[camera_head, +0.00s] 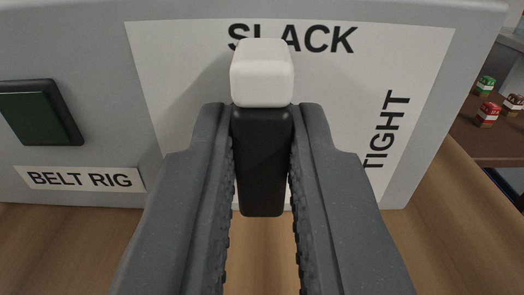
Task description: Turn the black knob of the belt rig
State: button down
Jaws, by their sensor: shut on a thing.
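The black knob (262,160) of the belt rig is a bar with a white end (262,72). The bar stands upright in the picture, with its white end up under the word SLACK. My gripper (262,125) is shut on the knob, with one finger on each side of the black part. The belt rig's grey panel (80,180) carries a white label plate (180,60) with SLACK at the top and TIGHT along the right side. The knob's mounting on the panel is hidden behind it.
A dark square display (40,112) and a BELT RIG label (80,179) are on the panel's left. A wooden surface (60,250) lies below the panel. At the far right, small red and green items (488,115) stand on a brown surface.

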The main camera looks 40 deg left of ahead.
jog(key=shift+f, duration=0.1)
dwell(0.3)
jog(key=c, duration=1.4)
grip_release()
jog(key=shift+w, duration=0.1)
jog(key=shift+d, duration=0.1)
jog(key=v, duration=1.3)
jog(key=shift+s+d+p, duration=0.2)
jog(key=shift+s+p, duration=0.15)
jog(key=shift+p, duration=0.05)
